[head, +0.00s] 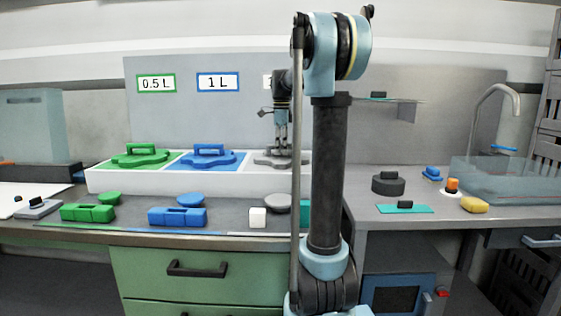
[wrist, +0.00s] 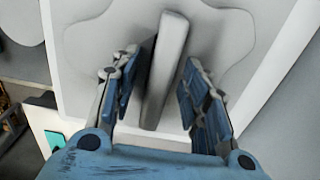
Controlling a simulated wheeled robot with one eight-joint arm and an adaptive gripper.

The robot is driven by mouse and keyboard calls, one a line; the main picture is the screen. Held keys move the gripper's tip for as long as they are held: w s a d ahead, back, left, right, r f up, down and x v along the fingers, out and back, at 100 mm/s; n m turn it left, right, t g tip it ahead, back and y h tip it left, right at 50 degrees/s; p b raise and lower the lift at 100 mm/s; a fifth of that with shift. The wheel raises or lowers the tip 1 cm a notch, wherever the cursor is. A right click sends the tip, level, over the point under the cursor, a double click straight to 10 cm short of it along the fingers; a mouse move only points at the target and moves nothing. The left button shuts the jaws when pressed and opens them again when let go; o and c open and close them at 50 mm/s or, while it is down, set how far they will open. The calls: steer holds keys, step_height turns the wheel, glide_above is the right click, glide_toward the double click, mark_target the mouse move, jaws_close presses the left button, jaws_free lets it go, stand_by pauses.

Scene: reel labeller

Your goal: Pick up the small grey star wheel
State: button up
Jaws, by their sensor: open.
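The grey star wheel (head: 268,160) lies flat at the right of a row of star wheels, partly hidden by my gripper and arm. In the wrist view its pale lobed plate (wrist: 225,45) carries an upright bar handle (wrist: 168,62). My gripper (head: 282,148) points down over it, open. In the wrist view its blue-padded fingers (wrist: 160,68) stand on either side of the handle, with a gap showing on both sides.
A green star wheel (head: 145,160) and a blue one (head: 207,158) lie to the left on the same white stand (head: 110,183). Green and blue blocks (head: 178,217) and a white cube (head: 258,218) stand in front. A sink (head: 500,180) is at right.

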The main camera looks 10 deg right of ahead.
jaws_close()
steer(key=shift+r, duration=0.1)
stand_by(0.3)
